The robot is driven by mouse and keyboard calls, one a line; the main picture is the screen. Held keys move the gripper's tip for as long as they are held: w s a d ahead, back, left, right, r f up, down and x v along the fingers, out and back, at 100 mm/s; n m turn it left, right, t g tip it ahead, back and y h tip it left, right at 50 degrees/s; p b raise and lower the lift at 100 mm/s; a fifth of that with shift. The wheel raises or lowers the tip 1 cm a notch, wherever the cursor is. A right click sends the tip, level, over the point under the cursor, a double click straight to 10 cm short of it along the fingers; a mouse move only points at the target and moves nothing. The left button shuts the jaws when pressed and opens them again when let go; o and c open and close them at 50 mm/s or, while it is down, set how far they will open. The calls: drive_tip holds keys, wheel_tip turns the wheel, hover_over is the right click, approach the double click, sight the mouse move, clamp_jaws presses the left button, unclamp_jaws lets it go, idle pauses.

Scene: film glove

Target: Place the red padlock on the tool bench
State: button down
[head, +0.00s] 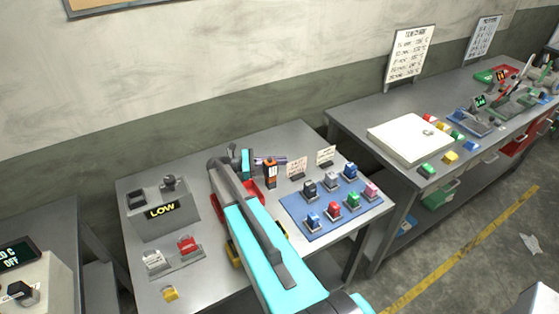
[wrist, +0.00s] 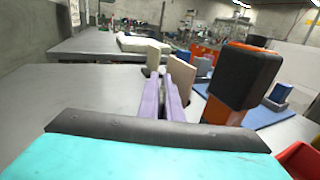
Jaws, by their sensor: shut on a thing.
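My gripper (head: 277,160) reaches over the middle table at the end of my turquoise arm. In the wrist view its purple fingers (wrist: 172,92) are close together, with a small silvery bit between them; I cannot make out what they hold. A small red item (head: 334,209), possibly a padlock, sits on a blue mat (head: 295,212) to the right of my gripper. Another red item (head: 187,245) stands on a grey plate at the left. I cannot tell which is the red padlock. A long bench (head: 350,112) with tools stands at the right.
An orange and black device (head: 270,173) stands upright beside my gripper, large in the wrist view (wrist: 240,80). Two small signs (head: 326,155) stand behind the mat. A grey box marked LOW (head: 160,205) is at the left. A white board (head: 410,138) lies on the right bench.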

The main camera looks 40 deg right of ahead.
drive_tip(key=shift+f+b, duration=0.15)
drive_tip(key=shift+b, duration=0.15)
drive_tip(key=c, duration=1.9)
unclamp_jaws()
drive_tip(key=shift+c, duration=0.2)
drive_tip(key=shift+r+p, duration=0.2)
drive_tip(key=shift+p, duration=0.15)
drive_tip(key=shift+w+a+f+b, duration=0.15)
drive_tip(key=shift+w+a+b, duration=0.2)
drive_tip(key=shift+a+b, duration=0.15)
drive_tip(key=b+v, duration=0.2)
drive_tip(key=v, duration=0.2)
drive_tip(key=shift+w+a+b, duration=0.25)
drive_tip(key=shift+b, duration=0.1)
drive_tip(key=shift+b+v, duration=0.3)
drive_tip(key=shift+v, duration=0.5)
